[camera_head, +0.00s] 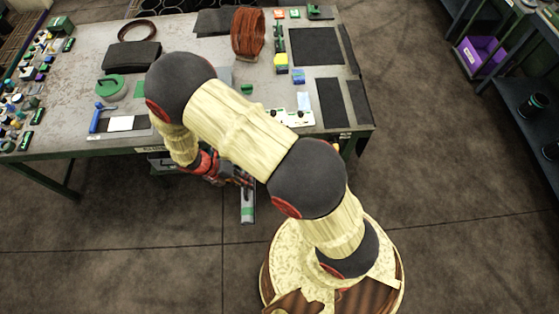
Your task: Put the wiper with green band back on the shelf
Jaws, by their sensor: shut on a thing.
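The wiper with the green band (247,205) is a pale, narrow object with a green band near its lower end. It hangs out past the table's front edge, with the floor behind it in the picture. My gripper (246,185) is shut on its upper end. My arm partly hides the gripper and the wiper's top. A dark shelf unit (490,98) stands at the right edge, only partly in view, with two dark round things on a lower board.
The cluttered worktable (180,60) fills the upper left and middle. It holds a reddish-brown coil (248,32), black mats (315,46), a blue-handled tool (96,118) and several small parts. A purple bin (481,55) sits by the shelf unit. The floor between table and shelf is clear.

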